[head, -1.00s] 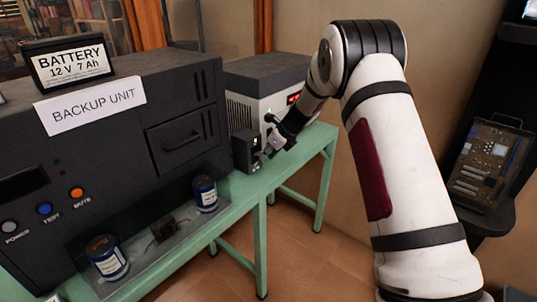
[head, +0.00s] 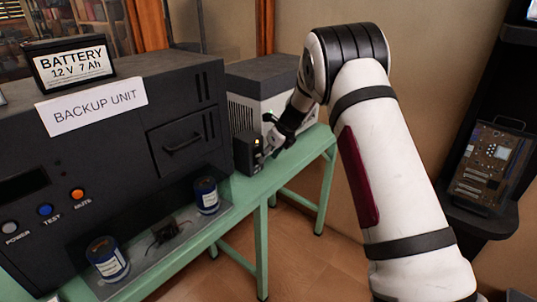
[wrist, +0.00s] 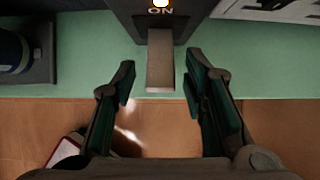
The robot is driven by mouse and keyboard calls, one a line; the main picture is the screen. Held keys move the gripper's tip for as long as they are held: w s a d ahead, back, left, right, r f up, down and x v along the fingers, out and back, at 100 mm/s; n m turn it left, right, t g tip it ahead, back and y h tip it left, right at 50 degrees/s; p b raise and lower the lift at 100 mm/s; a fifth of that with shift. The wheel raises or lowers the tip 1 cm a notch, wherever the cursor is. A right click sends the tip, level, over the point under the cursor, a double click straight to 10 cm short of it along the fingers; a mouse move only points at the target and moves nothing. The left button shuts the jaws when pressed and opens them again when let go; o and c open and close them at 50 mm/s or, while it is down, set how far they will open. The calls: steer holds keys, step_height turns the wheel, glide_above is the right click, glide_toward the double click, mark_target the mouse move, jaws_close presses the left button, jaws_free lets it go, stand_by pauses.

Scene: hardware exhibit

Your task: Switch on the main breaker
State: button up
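The breaker is a small dark box (head: 247,152) on the green bench, between the backup unit and a grey-and-white device. My gripper (wrist: 159,72) is open, with one finger on each side of the lever's end and a visible gap on both sides. In the head view my gripper (head: 272,143) is at the box's right front, partly hidden by its own wrist.
The large black backup unit (head: 110,140) stands left, with a battery (head: 72,65) on top. Blue cans (head: 206,196) stand on a tray before it. The grey-and-white device (head: 265,88) is behind my wrist. The green bench (head: 270,180) has a narrow bare front strip.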

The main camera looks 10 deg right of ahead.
steer(key=shift+r, duration=0.15)
steer(key=v, duration=1.1)
steer(key=shift+s+d+r, duration=0.2)
steer(key=shift+s+r, duration=0.05)
steer(key=shift+r, duration=0.05)
steer(key=s+a+r+n+p, duration=0.1)
steer(key=s+a+r+n, duration=0.1)
steer(key=s+r+n, duration=0.7)
steer(key=s+a+r+n, duration=0.2)
steer(key=s+r+n, duration=0.25)
steer(key=s, duration=0.75)
steer(key=s+n+h+p, duration=0.2)
steer(key=s+n, duration=1.3)
steer(key=s, duration=1.2)
steer(key=shift+d+f+h, duration=0.2)
steer(key=shift+d+h, duration=0.15)
steer(key=shift+h, duration=0.35)
